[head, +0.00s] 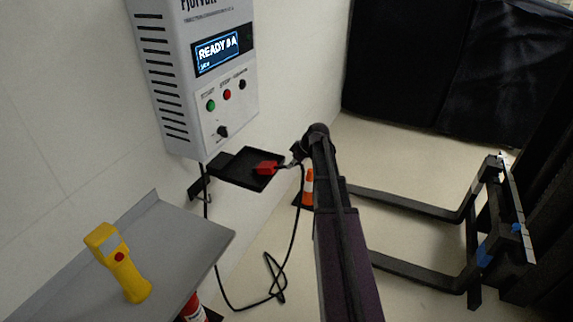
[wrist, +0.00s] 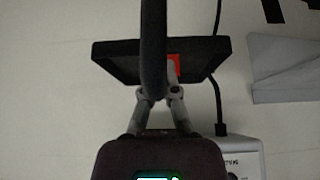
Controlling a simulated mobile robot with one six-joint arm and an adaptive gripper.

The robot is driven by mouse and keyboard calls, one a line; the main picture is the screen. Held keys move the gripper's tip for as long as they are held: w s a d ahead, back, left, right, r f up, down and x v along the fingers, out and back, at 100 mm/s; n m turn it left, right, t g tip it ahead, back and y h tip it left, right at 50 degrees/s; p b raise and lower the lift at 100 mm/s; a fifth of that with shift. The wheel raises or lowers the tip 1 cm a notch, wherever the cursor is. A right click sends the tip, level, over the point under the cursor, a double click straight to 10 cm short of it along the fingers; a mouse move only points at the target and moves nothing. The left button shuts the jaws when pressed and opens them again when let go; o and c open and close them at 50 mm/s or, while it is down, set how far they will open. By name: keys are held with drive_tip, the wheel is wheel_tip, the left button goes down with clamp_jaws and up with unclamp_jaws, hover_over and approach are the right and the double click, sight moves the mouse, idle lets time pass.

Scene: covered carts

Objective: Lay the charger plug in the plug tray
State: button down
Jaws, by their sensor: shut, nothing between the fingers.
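The red charger plug (head: 266,168) lies in the black plug tray (head: 232,177), near the tray's right side. Its black cable runs off to the right and hangs down. My gripper (head: 289,163) is shut and empty at the tray's right edge, close to the plug; I cannot tell whether they touch. In the wrist view the tray (wrist: 112,62) is ahead of my gripper (wrist: 158,82), and a bit of the red plug (wrist: 174,63) shows. A dark bar across the middle hides part of the plug and the fingertips.
The grey charger box (head: 205,75) on the wall reads READY. A grey shelf (head: 190,235) holds a yellow handheld device (head: 122,264). The cable (head: 272,290) loops near the floor. An orange cone (head: 308,188), black forks (head: 415,205) and a dark cover (head: 450,70) stand beyond.

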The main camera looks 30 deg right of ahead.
drive_tip(key=shift+p+v, duration=2.15)
drive_tip(key=shift+v, duration=0.7)
drive_tip(key=shift+c, duration=2.4)
unclamp_jaws()
drive_tip(key=shift+f+b, duration=0.2)
drive_tip(key=shift+b, duration=0.1)
drive_tip(key=o, duration=0.3)
drive_tip(key=shift+f+b, duration=0.25)
drive_tip(key=shift+b, duration=0.1)
drive_tip(key=shift+o, duration=0.9)
drive_tip(key=shift+f+t+y+b, duration=0.25)
drive_tip(key=shift+t+y+b, duration=0.15)
drive_tip(key=shift+b, duration=0.1)
drive_tip(key=shift+s+d+f+t+y+b, duration=0.15)
drive_tip(key=shift+f+t+y+b, duration=0.45)
drive_tip(key=shift+b, duration=1.15)
drive_tip(key=shift+s+d+f+t+y+b, duration=0.15)
drive_tip(key=shift+t+y+b, duration=0.5)
drive_tip(key=shift+t+b, duration=0.8)
drive_tip(key=shift+s+d+f+t+y+b, duration=0.1)
drive_tip(key=shift+f+t+y+b, duration=0.45)
drive_tip(key=shift+b, duration=1.45)
drive_tip(key=shift+w+r, duration=0.1)
